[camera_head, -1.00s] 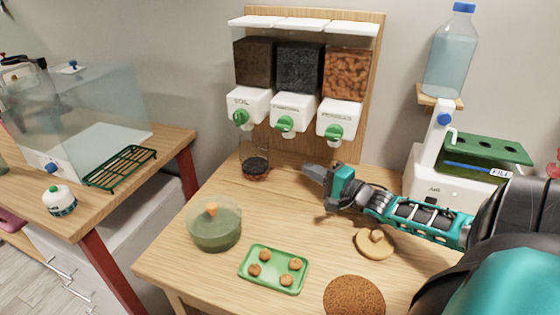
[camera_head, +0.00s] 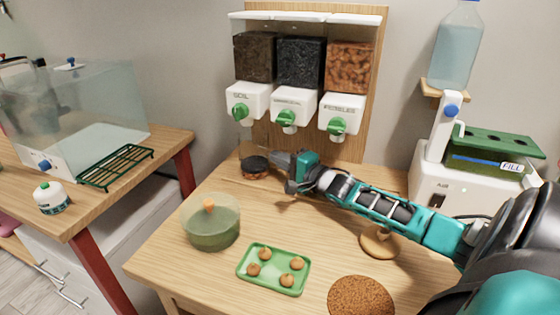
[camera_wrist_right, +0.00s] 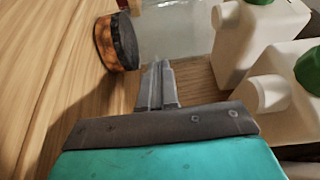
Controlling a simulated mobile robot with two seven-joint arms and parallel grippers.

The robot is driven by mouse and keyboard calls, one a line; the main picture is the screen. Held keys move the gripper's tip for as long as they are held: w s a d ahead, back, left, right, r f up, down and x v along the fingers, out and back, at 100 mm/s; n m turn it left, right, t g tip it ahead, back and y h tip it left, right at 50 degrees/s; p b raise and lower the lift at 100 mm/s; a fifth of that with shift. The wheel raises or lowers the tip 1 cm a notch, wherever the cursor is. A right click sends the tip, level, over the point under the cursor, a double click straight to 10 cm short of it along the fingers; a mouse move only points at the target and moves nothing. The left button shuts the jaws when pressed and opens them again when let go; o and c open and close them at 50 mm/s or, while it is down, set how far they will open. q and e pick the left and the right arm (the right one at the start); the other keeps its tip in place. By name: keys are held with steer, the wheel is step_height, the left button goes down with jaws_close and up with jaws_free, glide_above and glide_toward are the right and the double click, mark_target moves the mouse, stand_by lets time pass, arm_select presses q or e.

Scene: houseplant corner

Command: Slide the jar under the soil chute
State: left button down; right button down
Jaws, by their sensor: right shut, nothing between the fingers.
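The clear glass jar (camera_head: 254,170) stands upright on the table near the dispenser board, with an orange-brown layer and a dark layer at its bottom. The soil chute (camera_head: 247,100), white with a green knob, is above it; I cannot tell whether they line up exactly. My right gripper (camera_head: 270,160) is shut and empty, its tips close to the jar's right side. In the right wrist view, the shut fingertips (camera_wrist_right: 156,68) point at the jar (camera_wrist_right: 117,42); whether they touch the glass is unclear. My left gripper is out of view.
Two more chutes, the charcoal-coloured bin's chute (camera_head: 291,106) and the pebbles chute (camera_head: 340,114), hang to the right. A wooden-knobbed lid (camera_head: 372,247) is below my arm.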

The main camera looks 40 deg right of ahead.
steer(key=shift+w+a+r+p, duration=0.15)
steer(key=shift+w+a+p, duration=0.25)
steer(key=shift+a, duration=0.1)
steer(key=shift+w+a, duration=0.25)
steer(key=shift+s, duration=0.15)
steer(key=shift+s+f, duration=0.2)
steer(key=shift+s, duration=0.05)
steer(key=shift+s+d+p, duration=0.15)
steer(key=shift+s+p, duration=0.2)
steer(key=shift+s, duration=1.35)
steer(key=shift+s+d+p, duration=0.1)
steer(key=shift+s+p, duration=0.2)
steer(key=shift+s, duration=1.35)
steer(key=shift+a, duration=0.1)
